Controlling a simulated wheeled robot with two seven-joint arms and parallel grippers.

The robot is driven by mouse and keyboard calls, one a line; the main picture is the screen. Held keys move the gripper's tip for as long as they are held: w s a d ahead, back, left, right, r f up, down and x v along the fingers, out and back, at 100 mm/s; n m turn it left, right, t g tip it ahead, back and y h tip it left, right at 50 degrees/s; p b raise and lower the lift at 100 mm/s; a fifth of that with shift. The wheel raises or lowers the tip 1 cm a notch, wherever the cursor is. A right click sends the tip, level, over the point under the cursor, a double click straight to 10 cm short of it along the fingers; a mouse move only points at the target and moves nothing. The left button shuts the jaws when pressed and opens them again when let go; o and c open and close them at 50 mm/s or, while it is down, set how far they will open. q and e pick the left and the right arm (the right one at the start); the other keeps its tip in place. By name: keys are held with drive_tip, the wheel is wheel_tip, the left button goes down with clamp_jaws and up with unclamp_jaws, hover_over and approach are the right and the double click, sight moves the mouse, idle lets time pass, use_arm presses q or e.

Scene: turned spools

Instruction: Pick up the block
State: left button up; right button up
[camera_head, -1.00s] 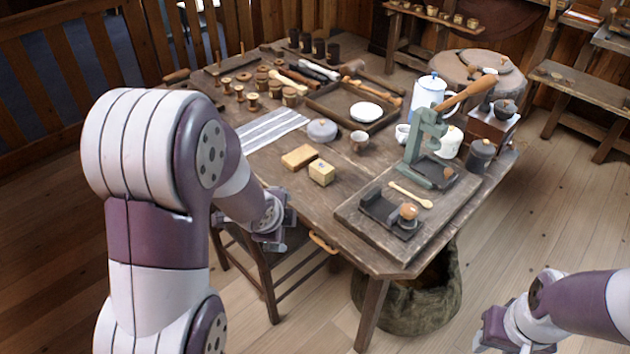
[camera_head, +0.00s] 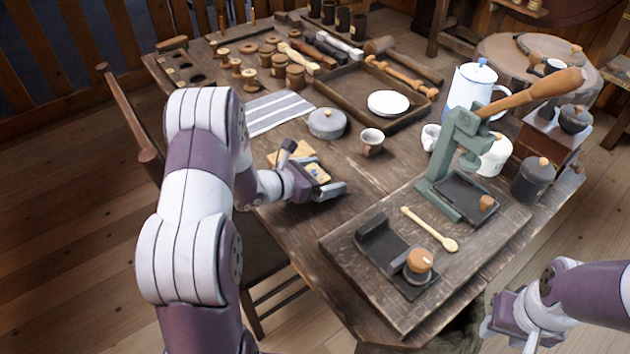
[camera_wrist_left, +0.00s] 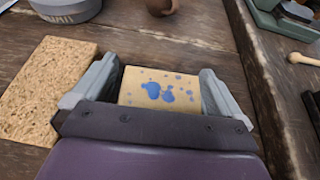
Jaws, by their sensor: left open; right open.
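A pale yellow block (camera_wrist_left: 160,90) with blue spots sits on the wooden table, between the two fingers of my left gripper (camera_wrist_left: 158,72) in the left wrist view. The fingers stand on either side of it, open, with a narrow gap at the right; the near part of the block is hidden by the gripper body. In the head view my left gripper (camera_head: 313,170) largely covers the block (camera_head: 317,172). A flat tan, porous slab (camera_wrist_left: 48,88) lies just left of the left finger. My right gripper (camera_head: 492,328) is open and empty, off the table's right front side.
A lidded grey tin (camera_head: 327,123) and a small cup (camera_head: 372,142) stand beyond the block. A board (camera_head: 345,255) with a green lever press (camera_head: 450,165) and a wooden spoon (camera_head: 430,229) lies to the right. A chair stands at the left edge.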

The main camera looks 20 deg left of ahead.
use_arm(q)
drive_tip(key=shift+s, duration=0.1)
drive_tip(key=c, duration=1.1)
drive_tip(key=shift+r, duration=0.15)
